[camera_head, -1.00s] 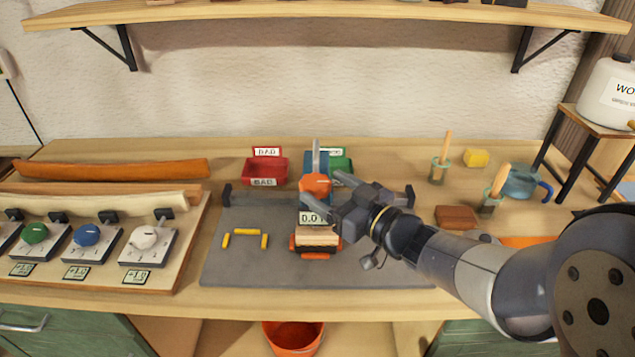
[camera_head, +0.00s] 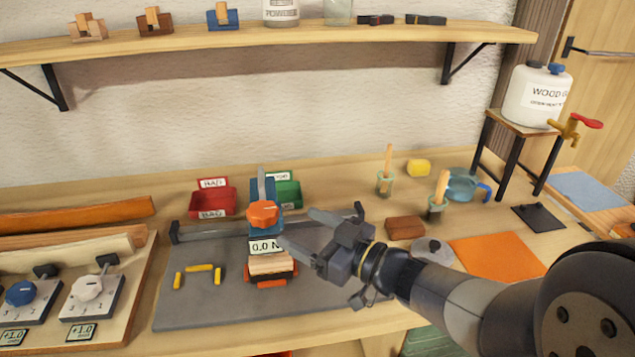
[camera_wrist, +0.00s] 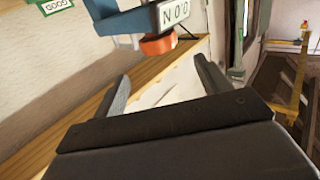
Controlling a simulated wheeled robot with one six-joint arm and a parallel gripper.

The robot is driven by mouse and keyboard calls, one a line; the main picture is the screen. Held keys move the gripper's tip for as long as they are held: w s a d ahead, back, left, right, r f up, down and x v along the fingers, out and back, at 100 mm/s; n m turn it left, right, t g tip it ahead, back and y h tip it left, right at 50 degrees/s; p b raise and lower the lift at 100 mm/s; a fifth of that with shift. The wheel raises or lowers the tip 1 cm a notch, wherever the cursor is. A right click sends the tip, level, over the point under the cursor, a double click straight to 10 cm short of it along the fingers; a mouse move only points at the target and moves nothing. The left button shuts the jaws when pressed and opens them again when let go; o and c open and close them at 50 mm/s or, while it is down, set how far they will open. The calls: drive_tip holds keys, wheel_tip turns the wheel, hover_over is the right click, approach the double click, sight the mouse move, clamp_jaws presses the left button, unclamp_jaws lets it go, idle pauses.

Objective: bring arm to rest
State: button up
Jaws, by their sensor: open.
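My gripper (camera_head: 296,229) is open and empty over the right part of the grey mat (camera_head: 205,310) on the bench. Its two fingers point left toward the blue and orange test device (camera_head: 262,214), whose display reads 0.0 N. In the wrist view the open fingers (camera_wrist: 162,88) have nothing between them, and the device's orange part (camera_wrist: 160,44) shows beyond them. A wooden block in an orange holder (camera_head: 271,266) sits below the display. Whether a finger touches the device I cannot tell, but they look apart.
Red (camera_head: 212,200) and green (camera_head: 288,194) bins stand behind the device. To the right are jars with sticks (camera_head: 437,206), a brown block (camera_head: 405,228) and an orange sheet (camera_head: 497,257). Dials (camera_head: 92,290) and laths (camera_head: 75,215) lie left. A shelf (camera_head: 270,42) spans above.

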sight(260, 209)
drive_tip(key=x, duration=1)
drive_tip(key=shift+w+a, duration=0.1)
drive_tip(key=shift+a, duration=0.2)
drive_tip(key=shift+d, duration=0.15)
drive_tip(key=shift+d+r, duration=0.1)
drive_tip(key=shift+d, duration=0.05)
drive_tip(key=v, duration=1.1)
drive_tip(key=x, duration=1.1)
drive_tip(key=shift+a, duration=0.45)
drive_tip(key=shift+d+f+m+t+b, duration=0.1)
drive_tip(key=shift+f+m+t+b, duration=0.2)
drive_tip(key=shift+t+b, duration=0.15)
drive_tip(key=shift+r+m+t+h+b, duration=0.15)
drive_tip(key=shift+m+t+h+b, duration=0.3)
drive_tip(key=shift+h, duration=0.15)
drive_tip(key=shift+d+m+t+h+b, duration=0.1)
drive_tip(key=shift+m+t+h+b, duration=0.25)
drive_tip(key=shift+m+t+h, duration=0.2)
